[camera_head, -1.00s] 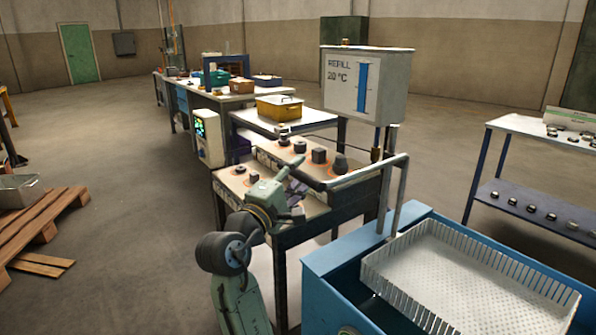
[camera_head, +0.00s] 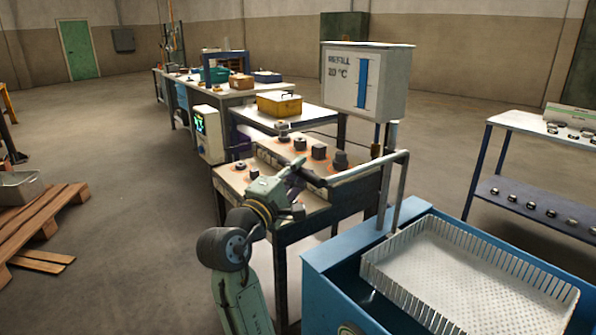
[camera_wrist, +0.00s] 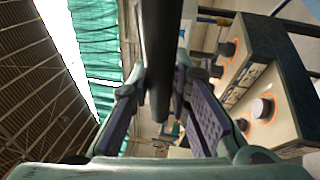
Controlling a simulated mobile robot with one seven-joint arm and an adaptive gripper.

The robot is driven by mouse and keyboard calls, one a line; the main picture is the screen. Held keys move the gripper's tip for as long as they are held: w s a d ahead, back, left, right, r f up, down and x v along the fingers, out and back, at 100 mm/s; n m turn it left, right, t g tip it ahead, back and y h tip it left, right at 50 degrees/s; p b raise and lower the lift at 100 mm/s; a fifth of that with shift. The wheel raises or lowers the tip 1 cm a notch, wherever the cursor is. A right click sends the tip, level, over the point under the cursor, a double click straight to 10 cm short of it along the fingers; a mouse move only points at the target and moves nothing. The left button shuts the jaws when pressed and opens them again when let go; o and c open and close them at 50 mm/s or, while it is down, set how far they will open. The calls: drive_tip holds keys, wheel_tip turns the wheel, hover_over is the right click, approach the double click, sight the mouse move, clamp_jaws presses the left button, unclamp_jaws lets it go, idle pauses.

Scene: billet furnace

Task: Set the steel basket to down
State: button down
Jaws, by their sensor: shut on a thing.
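The steel basket (camera_head: 455,262) is a pale, perforated tray with upright slatted sides. In the head view it sits level in the top of the blue tank (camera_head: 330,262), its rim near the tank's top edge. A grey bar handle (camera_head: 372,170) on upright posts rises beside the tank and reaches left towards my gripper (camera_head: 297,190). In the wrist view a dark round bar (camera_wrist: 160,45) runs between the two fingers of my gripper (camera_wrist: 160,98), which is shut on it. In the head view my wrist hides part of the grip.
A bench (camera_head: 318,205) with dark round pieces on orange rings stands behind my gripper. A white box marked REFILL 20 °C (camera_head: 366,80) stands above the tank. A rack (camera_head: 530,195) is at right, a wooden pallet (camera_head: 40,225) at left. The floor between is clear.

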idle(0.4)
wheel_tip(320, 180, down, 24)
drive_tip(key=b, duration=1.3)
drive_tip(key=shift+r, duration=0.15)
drive_tip(key=c, duration=1.8)
unclamp_jaws()
drive_tip(key=o, duration=0.3)
drive_tip(key=shift+r, duration=0.1)
drive_tip(key=v, duration=1.2)
